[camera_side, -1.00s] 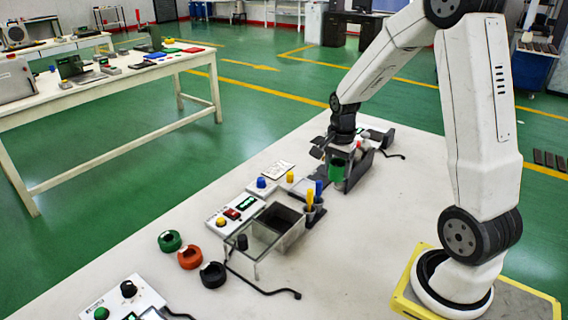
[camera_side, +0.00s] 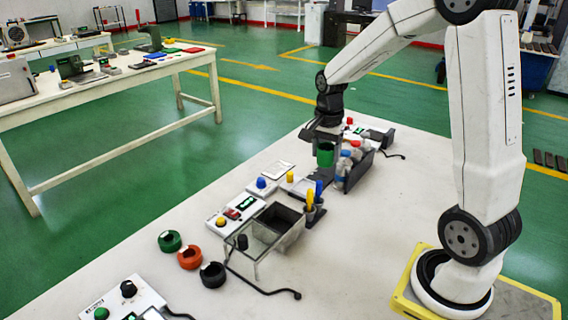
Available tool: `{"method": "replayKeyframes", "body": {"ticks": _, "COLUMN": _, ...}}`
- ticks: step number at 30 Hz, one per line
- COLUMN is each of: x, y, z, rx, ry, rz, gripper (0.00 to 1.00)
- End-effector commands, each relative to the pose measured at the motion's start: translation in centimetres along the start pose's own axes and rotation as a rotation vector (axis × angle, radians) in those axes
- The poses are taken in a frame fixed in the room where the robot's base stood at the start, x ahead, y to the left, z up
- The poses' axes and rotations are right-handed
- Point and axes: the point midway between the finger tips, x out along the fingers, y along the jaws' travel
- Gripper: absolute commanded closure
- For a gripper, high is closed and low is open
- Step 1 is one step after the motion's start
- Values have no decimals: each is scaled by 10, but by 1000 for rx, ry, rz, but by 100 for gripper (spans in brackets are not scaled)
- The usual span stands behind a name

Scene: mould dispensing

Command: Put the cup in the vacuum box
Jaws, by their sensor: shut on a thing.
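The green cup (camera_side: 325,155) is upright in my gripper (camera_side: 324,143), which is shut on it near the far part of the table. Fine contact between the fingers and the cup is too small to see. The vacuum box (camera_side: 287,236) appears to be the grey box in the middle of the table, nearer the camera than the cup. Its dark inside shows from above, and a clear panel (camera_side: 250,236) lies at its left side. My gripper is beyond the box, up and to the right of it in the picture.
A dark rack with several bottles (camera_side: 345,168) stands just right of the cup. A holder with yellow and blue tools (camera_side: 314,207) is beside the box. Control panels (camera_side: 236,213) and green, red and black rings (camera_side: 189,257) lie left. A black cable (camera_side: 265,289) runs in front.

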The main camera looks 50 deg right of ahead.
Motion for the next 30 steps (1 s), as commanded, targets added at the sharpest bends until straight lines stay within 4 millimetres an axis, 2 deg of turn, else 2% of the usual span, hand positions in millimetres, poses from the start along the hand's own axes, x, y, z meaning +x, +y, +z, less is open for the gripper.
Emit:
{"method": "replayKeyframes", "body": {"ticks": 9, "x": 0, "y": -48, "z": 57, "rx": -237, "ry": 0, "rz": 0, "gripper": 90}}
{"method": "replayKeyframes", "body": {"ticks": 19, "x": 1, "y": -78, "z": 107, "rx": -417, "ry": 0, "rz": 0, "gripper": 90}}
{"method": "replayKeyframes", "body": {"ticks": 30, "x": 75, "y": -76, "z": 104, "rx": -407, "ry": -3, "rz": 5, "gripper": 90}}
